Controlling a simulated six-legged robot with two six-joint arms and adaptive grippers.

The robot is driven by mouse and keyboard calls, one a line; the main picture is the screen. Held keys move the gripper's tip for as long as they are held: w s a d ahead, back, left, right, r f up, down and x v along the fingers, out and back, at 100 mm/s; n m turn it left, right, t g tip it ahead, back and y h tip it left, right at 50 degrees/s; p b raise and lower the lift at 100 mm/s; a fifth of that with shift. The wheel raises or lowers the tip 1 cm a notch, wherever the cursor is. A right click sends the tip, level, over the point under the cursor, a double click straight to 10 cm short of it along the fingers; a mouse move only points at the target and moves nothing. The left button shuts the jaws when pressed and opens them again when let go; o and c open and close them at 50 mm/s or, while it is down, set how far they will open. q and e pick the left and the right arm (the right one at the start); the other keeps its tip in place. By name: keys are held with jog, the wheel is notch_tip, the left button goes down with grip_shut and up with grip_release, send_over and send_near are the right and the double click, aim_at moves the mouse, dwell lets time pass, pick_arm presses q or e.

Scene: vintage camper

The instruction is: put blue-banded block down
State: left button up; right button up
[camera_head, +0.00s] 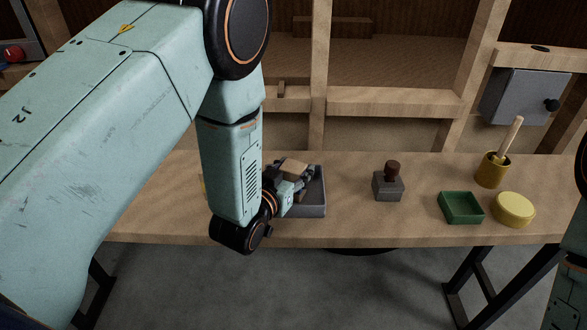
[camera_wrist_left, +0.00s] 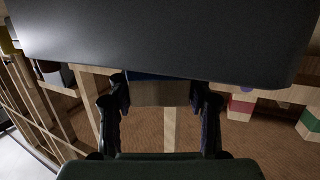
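The blue-banded block (camera_wrist_left: 160,93) is between the two fingers of my left gripper (camera_wrist_left: 162,100) in the left wrist view. Its bare wood shows, with a thin blue strip along its upper edge in the picture; the rest is hidden. In the head view my left gripper (camera_head: 290,180) is at the grey tray (camera_head: 308,212) on the bench, with a wooden block top showing at its fingers. My arm covers the tray's left part. I cannot tell whether the block touches the tray floor. My right gripper is out of view.
On the wooden bench (camera_head: 345,225) stand a grey stamp-like block with a dark knob (camera_head: 388,187), a green tray (camera_head: 461,208), a round yellow lidded tin (camera_head: 513,209) and a brass cup (camera_head: 492,170). Red-banded (camera_wrist_left: 240,106) and green-banded (camera_wrist_left: 311,122) blocks show in the wrist view.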

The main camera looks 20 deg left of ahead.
pick_arm(q)
jog(key=o, duration=0.3)
jog(key=shift+w, duration=0.1)
jog(key=shift+o, duration=0.2)
jog(key=shift+r, duration=0.25)
jog(key=p+v, duration=0.1)
jog(key=v, duration=1.1)
jog(key=shift+p, duration=0.35)
